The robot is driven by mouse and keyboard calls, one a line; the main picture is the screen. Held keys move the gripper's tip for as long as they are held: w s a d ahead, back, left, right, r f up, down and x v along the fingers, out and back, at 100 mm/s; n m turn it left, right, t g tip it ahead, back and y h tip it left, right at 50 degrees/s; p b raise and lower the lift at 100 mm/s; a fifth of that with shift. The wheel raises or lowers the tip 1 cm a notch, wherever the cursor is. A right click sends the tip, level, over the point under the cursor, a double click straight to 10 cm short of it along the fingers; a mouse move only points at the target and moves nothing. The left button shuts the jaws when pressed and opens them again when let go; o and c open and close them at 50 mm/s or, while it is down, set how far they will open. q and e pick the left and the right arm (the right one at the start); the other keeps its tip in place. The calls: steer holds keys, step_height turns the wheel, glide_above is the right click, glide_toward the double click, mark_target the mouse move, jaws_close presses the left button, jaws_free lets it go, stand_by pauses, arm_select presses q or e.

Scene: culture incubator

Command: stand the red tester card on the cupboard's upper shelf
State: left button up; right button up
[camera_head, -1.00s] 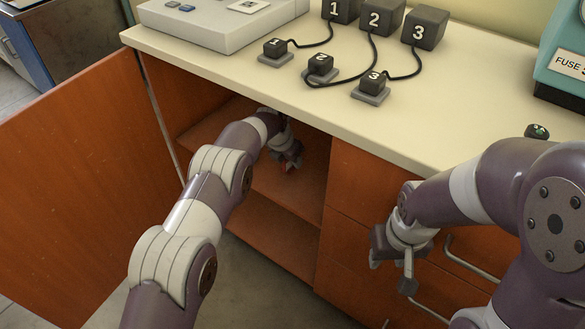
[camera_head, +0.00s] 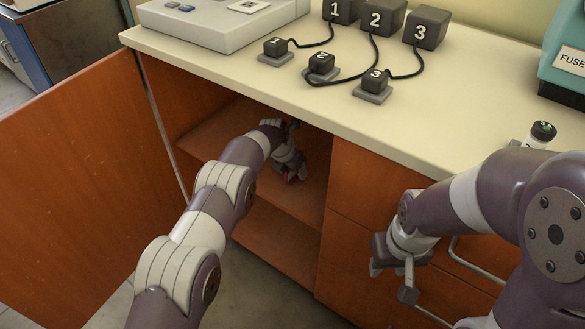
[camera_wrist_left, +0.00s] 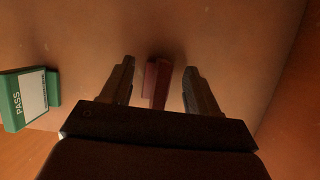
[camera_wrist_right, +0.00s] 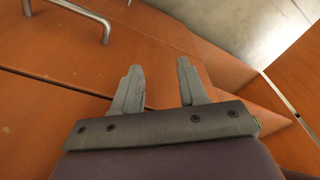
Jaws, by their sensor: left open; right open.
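The red tester card (camera_wrist_left: 155,84) shows as a dark red upright block between the fingers of my left gripper (camera_wrist_left: 160,68) in the left wrist view. The fingers are open, with a gap on each side of the card. In the head view my left gripper (camera_head: 290,174) is inside the cupboard above the upper shelf (camera_head: 215,135), mostly covering the card, of which a bit of red shows. My right gripper (camera_head: 390,266) is open and empty in front of the drawers. It also shows empty in the right wrist view (camera_wrist_right: 158,78).
A green card marked PASS (camera_wrist_left: 34,98) stands to the left in the left wrist view. The cupboard door (camera_head: 70,190) is open to the left. Drawer handles (camera_head: 472,262) stick out by my right gripper. Numbered blocks (camera_head: 373,85) with cables lie on the counter.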

arm_select(q)
steer(key=p+v, duration=0.1)
steer(key=v, duration=0.1)
steer(key=p+v, duration=0.2)
steer(key=v, duration=0.1)
steer(key=shift+w+r, duration=0.1)
steer(key=shift+r, duration=0.3)
steer(key=s+a+p, duration=0.3)
steer(key=s+a, duration=0.3)
steer(key=s, duration=0.3)
steer(key=s+a+r+m+y, duration=0.1)
steer(key=s+a+r+m, duration=0.3)
steer(key=s+m, duration=0.5)
steer(key=s+a+r+m+g, duration=0.1)
steer(key=s+a+r+m, duration=0.2)
steer(key=s+m, duration=0.6)
steer(key=s+a+r+m+g+y, duration=0.1)
steer(key=s+a+r+m, duration=0.3)
steer(key=s+m, duration=0.5)
step_height(320, 180, up, 2)
steer(key=shift+s+a+r+m+y, duration=0.2)
steer(key=shift+s+a+m+y, duration=0.1)
steer(key=shift+m, duration=0.7)
